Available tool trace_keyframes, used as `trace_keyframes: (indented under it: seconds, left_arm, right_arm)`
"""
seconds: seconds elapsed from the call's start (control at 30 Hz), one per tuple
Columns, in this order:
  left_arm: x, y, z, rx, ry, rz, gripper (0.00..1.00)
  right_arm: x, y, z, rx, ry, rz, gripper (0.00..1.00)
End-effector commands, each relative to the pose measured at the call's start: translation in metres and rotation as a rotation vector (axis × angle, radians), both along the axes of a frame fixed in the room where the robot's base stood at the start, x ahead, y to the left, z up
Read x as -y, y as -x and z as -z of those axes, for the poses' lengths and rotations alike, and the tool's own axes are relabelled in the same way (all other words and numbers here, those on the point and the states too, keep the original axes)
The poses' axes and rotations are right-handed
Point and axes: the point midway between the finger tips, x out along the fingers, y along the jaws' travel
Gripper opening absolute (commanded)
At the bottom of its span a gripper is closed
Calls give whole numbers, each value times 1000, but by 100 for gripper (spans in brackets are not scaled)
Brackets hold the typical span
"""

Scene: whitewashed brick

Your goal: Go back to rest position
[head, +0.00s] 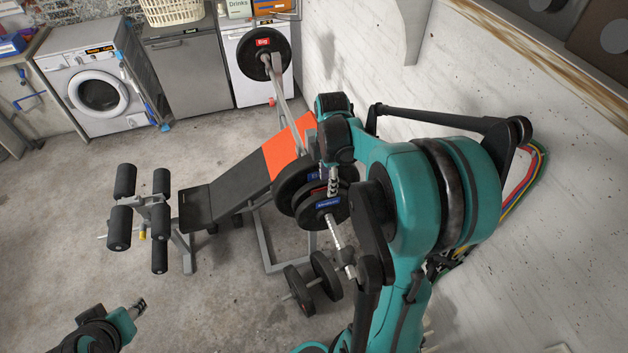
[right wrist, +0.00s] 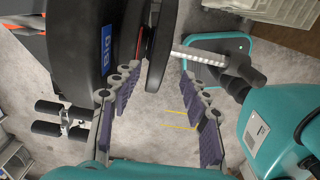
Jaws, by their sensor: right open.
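My right arm bends over from the right of the head view. Its gripper (head: 333,182) hangs beside the barbell's near weight plates (head: 322,208). In the right wrist view my right gripper (right wrist: 158,76) is open, its two fingers apart with nothing clasped between them. Black plates (right wrist: 100,45) and the metal bar end (right wrist: 205,55) lie just beyond the fingertips; I cannot tell whether they touch. My left gripper (head: 137,308) shows only in part at the bottom left of the head view, over bare floor; its opening is unclear.
A weight bench (head: 230,190) with an orange pad end stands under the barbell, with foam rollers (head: 125,180) at left. A dumbbell (head: 313,284) lies on the floor. A white wall (head: 560,200) is close on the right. Washing machine (head: 97,95) at back. Floor at left is clear.

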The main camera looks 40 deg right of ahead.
Motion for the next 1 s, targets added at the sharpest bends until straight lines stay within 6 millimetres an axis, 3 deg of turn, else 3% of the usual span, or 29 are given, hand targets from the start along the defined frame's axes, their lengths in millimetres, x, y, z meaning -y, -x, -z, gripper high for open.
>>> trace_keyframes:
  seconds: [0.1,0.3,0.73,0.87,1.0]
  left_arm:
    - [0,0,0,0,0,0,40]
    - [0,0,0,0,0,0,40]
    - [0,0,2,0,0,0,40]
    - [0,0,20,0,0,0,40]
    - [0,0,59,0,0,0,40]
  right_arm:
    - [0,1,-22,-1,0,0,46]
    - [0,1,-40,-1,0,0,46]
    - [-2,2,-41,3,2,8,46]
    - [-23,6,-30,47,18,100,46]
    - [-68,19,-5,171,24,335,46]
